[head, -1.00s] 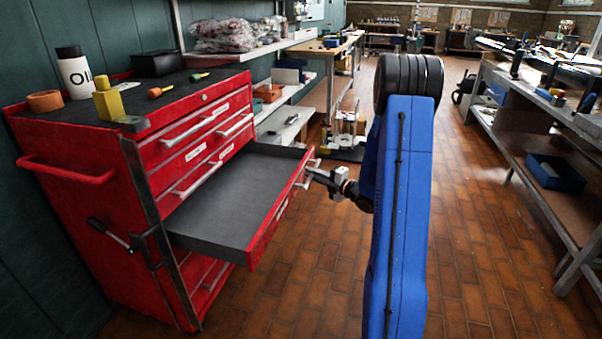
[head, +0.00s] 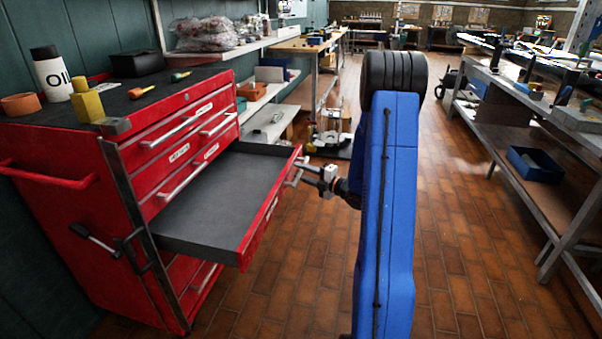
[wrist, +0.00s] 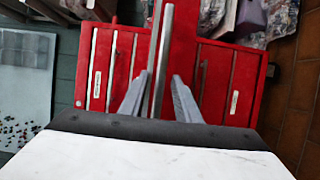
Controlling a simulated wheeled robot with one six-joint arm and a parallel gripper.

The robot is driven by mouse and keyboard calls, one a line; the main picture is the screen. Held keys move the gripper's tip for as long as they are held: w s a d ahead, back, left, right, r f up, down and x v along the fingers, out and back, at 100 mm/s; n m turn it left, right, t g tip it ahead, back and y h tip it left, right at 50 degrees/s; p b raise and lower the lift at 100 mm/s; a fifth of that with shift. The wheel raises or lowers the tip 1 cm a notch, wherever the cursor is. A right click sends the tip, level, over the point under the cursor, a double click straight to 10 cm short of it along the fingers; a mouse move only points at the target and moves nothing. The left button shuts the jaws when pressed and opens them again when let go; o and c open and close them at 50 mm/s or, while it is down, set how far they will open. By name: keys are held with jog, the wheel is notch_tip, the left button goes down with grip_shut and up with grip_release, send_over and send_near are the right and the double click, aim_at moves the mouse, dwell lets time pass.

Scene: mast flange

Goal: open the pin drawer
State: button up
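A red tool cabinet (head: 90,215) stands at the left. One of its drawers (head: 215,200) is pulled far out, its grey inside empty. A pale label (head: 271,207) on its front is too small to read. My gripper (head: 311,180) is just off the front, by the drawer's bar handle (head: 291,180). In the wrist view, the fingers of my gripper (wrist: 159,76) are spread apart, with the handle bar (wrist: 164,50) between them in the picture. They hold nothing. I cannot tell whether the fingertips still reach around the bar.
Closed drawers with handles (head: 180,180) lie above the open one. The cabinet top holds a white bottle (head: 52,76), a yellow block (head: 88,106) and screwdrivers. A workbench (head: 515,165) stands at the right. The tiled floor (head: 460,250) between is clear.

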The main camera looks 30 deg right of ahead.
jog(key=v, duration=1.7)
jog(key=w+a+r+m+g+h, duration=0.2)
jog(key=a+r+m+g+h, duration=0.3)
jog(key=a+r+m+h, duration=0.55)
jog(key=s+a+m+g+y, duration=0.2)
jog(key=s+a+m, duration=0.4)
jog(key=s+a, duration=0.4)
jog(key=s+a+r+m+g+y, duration=0.1)
jog(key=s+a+m+g, duration=0.4)
jog(key=s+a, duration=0.6)
jog(key=s+y, duration=0.1)
jog(key=s, duration=0.7)
jog(key=shift+s+a+r+m, duration=0.25)
jog(key=shift+a+m, duration=0.1)
